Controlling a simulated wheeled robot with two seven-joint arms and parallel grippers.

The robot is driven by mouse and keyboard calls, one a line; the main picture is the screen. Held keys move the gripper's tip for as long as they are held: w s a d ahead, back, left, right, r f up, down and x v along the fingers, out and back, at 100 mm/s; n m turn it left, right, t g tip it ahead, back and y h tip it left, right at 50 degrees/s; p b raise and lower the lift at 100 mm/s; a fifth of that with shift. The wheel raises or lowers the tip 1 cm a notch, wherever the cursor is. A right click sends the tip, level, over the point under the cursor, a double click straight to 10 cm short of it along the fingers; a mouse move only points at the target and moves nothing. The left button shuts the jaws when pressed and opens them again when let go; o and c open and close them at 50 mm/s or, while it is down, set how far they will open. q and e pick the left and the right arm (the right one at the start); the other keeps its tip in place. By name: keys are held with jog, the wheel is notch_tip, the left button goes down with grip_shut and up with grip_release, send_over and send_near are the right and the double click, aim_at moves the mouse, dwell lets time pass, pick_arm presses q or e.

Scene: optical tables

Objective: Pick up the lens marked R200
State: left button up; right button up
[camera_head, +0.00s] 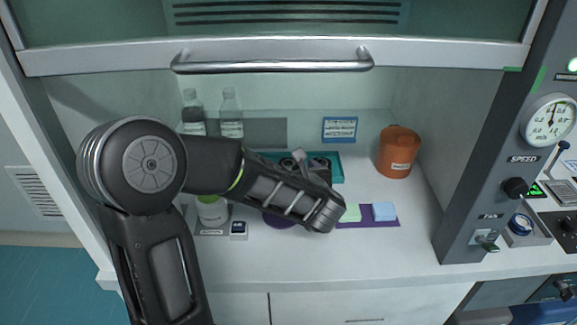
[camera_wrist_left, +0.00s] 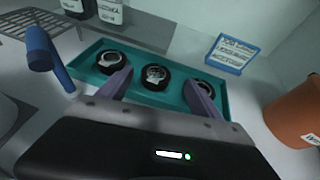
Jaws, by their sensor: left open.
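A teal tray (camera_wrist_left: 83,73) holds three round black-rimmed lenses in a row: a left lens (camera_wrist_left: 110,61), a middle lens (camera_wrist_left: 155,76) and a right lens (camera_wrist_left: 205,87). I cannot read R200 on any of them. In the head view the tray (camera_head: 336,170) is partly hidden by my left arm. My left gripper (camera_wrist_left: 160,90) is open and empty, its fingers reaching over the tray's near side, with the middle lens between and beyond the fingertips. The right finger partly overlaps the right lens. My right gripper is not in view.
Two bottles (camera_head: 231,115) stand at the back left, an orange-brown pot (camera_head: 398,152) at the right. A blue-framed sign (camera_head: 340,130) is behind the tray. Coloured blocks (camera_head: 384,211) lie on a purple mat at front right. The raised sash handle (camera_head: 272,66) crosses above.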

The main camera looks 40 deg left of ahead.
aim_at(288, 163)
pick_arm(q)
jog(key=x, duration=0.4)
jog(key=shift+a+f+p, duration=0.3)
jog(key=shift+a+p, duration=0.05)
jog(key=shift+c, duration=0.4)
jog(key=c, duration=1.4)
notch_tip(288, 163, up, 10)
dwell(0.4)
